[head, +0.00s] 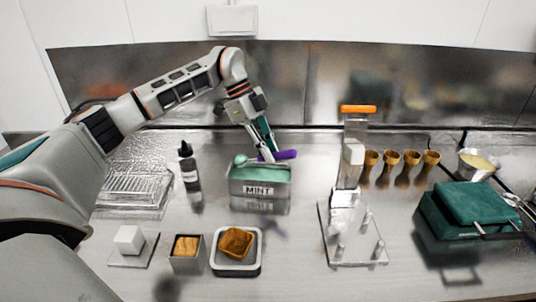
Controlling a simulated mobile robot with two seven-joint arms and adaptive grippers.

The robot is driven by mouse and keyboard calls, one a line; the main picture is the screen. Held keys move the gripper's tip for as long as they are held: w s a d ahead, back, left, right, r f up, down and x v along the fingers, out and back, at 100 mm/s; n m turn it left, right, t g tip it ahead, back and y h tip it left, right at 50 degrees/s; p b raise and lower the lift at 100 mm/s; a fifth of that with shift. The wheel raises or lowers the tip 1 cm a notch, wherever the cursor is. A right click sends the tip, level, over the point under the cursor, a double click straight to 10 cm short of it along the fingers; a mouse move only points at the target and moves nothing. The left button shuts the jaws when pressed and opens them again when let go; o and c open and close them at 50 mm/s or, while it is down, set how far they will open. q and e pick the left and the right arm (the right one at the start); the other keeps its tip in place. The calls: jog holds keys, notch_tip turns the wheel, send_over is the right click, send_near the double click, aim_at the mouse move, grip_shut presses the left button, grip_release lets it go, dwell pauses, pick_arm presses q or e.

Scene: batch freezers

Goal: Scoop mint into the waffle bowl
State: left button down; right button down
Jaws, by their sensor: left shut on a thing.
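The steel tub labelled MINT (259,190) stands at mid-counter, filled with green mint ice cream (262,173). My left gripper (266,153) is over the back of the tub, shut on the purple handle of a scoop (284,155). The scoop's rounded head (240,160) is at the tub's back left, at the mint surface; I cannot tell how deep it sits or whether it is loaded. The brown waffle bowl (236,242) sits in a pale square tray (234,269) in front of the tub. My right gripper is out of view.
A dark bottle (190,170) and wire rack (134,190) stand left. A white cube (129,239) and wafer box (187,264) are at front left. A clear stand (352,235), several cones (391,165), a green press (476,206) and a bowl (477,164) occupy the right.

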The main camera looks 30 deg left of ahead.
pick_arm(q)
jog(key=shift+d+r, duration=0.45)
jog(key=shift+r, duration=0.4)
jog(key=shift+d+r, duration=0.1)
jog(key=shift+d, duration=0.15)
jog(key=d+y, duration=0.2)
jog(key=shift+w+r+y, duration=0.15)
jog(key=shift+y, duration=0.25)
jog(key=shift+d+y, duration=0.4)
jog(key=shift+y, duration=0.2)
